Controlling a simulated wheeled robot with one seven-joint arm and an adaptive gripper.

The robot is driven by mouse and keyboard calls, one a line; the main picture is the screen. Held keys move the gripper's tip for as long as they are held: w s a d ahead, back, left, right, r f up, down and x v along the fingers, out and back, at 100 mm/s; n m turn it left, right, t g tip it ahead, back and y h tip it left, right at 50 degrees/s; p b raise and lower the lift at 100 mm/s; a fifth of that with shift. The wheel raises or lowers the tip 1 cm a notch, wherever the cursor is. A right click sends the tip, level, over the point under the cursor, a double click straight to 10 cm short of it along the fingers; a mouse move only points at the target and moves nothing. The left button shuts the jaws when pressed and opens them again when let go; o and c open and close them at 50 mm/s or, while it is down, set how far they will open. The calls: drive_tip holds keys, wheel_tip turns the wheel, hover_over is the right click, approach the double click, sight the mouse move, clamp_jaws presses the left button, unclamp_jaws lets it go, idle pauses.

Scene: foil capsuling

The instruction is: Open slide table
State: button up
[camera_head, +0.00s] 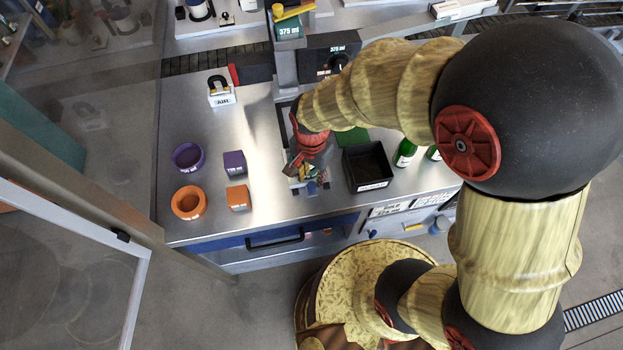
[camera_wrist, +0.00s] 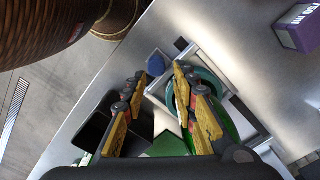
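The slide table (camera_wrist: 243,112) appears in the wrist view as a pale metal frame or rail set in the steel worktop, with a teal ring (camera_wrist: 207,76) in it. A blue knob (camera_wrist: 156,64) is at its near end. It also shows in the head view (camera_head: 311,188). My gripper (camera_wrist: 160,74) is open, its yellow-padded fingers apart and pointing toward the knob. The knob shows between and beyond the fingertips, with nothing held. In the head view my gripper (camera_head: 298,166) is over the slide area and hides much of it. Contact with the knob cannot be told.
A black bin (camera_head: 367,168) and green bottles (camera_head: 404,152) stand right of the slide. Purple and orange rings (camera_head: 187,157) (camera_head: 188,203) and cubes (camera_head: 235,162) (camera_head: 238,197) lie left. A dial box (camera_head: 330,56) stands behind. The worktop's front edge is close.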

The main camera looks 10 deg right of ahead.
drive_tip(key=shift+r, duration=2)
drive_tip(key=shift+s+n, duration=0.1)
drive_tip(key=shift+n, duration=0.6)
drive_tip(key=s+d+r+n+t+b, duration=0.5)
drive_tip(key=s+d+r+n+b, duration=0.2)
drive_tip(key=d+r+b, duration=0.3)
drive_tip(key=shift+s+d+r+n+t+b, duration=0.25)
drive_tip(key=shift+s+r+n+t+b, duration=0.05)
drive_tip(key=shift+s+r+b, duration=0.25)
